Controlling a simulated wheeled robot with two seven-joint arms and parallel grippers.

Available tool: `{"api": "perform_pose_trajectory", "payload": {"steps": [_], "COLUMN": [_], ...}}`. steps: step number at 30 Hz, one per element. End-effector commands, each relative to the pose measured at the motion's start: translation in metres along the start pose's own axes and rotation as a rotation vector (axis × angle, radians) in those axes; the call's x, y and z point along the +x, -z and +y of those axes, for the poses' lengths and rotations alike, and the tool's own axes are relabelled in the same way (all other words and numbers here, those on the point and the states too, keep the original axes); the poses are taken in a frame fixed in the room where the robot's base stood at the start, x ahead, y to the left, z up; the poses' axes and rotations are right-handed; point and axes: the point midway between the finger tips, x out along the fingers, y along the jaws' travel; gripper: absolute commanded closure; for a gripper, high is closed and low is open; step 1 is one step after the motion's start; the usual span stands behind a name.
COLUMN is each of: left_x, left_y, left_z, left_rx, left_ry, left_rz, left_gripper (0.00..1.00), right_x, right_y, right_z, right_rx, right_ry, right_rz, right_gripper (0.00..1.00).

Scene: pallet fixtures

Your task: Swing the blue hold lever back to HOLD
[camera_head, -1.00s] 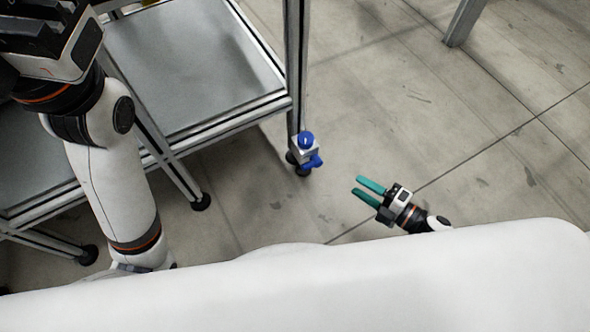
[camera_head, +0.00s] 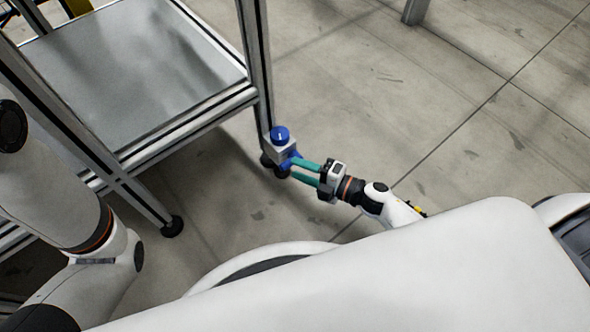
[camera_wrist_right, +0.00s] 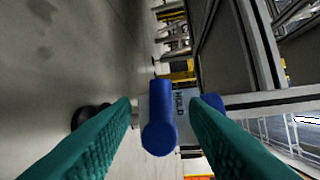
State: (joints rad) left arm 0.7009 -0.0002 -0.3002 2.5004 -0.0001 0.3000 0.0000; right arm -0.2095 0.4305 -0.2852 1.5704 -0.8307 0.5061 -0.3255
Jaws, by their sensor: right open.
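In the right wrist view the lever (camera_wrist_right: 160,118) appears between the open fingers (camera_wrist_right: 160,105), with a gap on each side. A HOLD label (camera_wrist_right: 180,106) shows on the block beside the lever. The right finger partly hides the blue knob (camera_wrist_right: 209,102). My left gripper is out of view.
The metal frame's shelf (camera_head: 140,65) and corner post (camera_head: 256,60) stand left of and behind the block. A black foot (camera_head: 172,226) stands on the floor at left.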

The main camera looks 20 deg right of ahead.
Motion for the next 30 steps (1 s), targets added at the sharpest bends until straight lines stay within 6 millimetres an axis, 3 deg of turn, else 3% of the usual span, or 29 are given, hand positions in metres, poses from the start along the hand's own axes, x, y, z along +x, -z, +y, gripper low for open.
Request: {"api": "perform_pose_trajectory", "payload": {"steps": [6,15,23,30], "left_x": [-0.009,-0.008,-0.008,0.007], "left_y": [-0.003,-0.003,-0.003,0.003], "left_z": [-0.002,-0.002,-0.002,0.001], "left_rx": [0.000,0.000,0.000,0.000], "left_ry": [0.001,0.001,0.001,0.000], "left_rz": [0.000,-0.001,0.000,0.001], "left_gripper": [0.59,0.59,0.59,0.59], "right_x": [0.020,0.022,0.021,0.021], "right_y": [0.001,0.000,0.000,0.000], "right_z": [0.001,0.000,0.000,-0.002], "right_rx": [0.000,0.001,0.001,-0.082], "right_ry": [0.000,-0.001,-0.001,-0.035], "right_rz": [0.001,0.001,0.001,0.016], "right_gripper": [0.59,0.59,1.00,1.00]}}
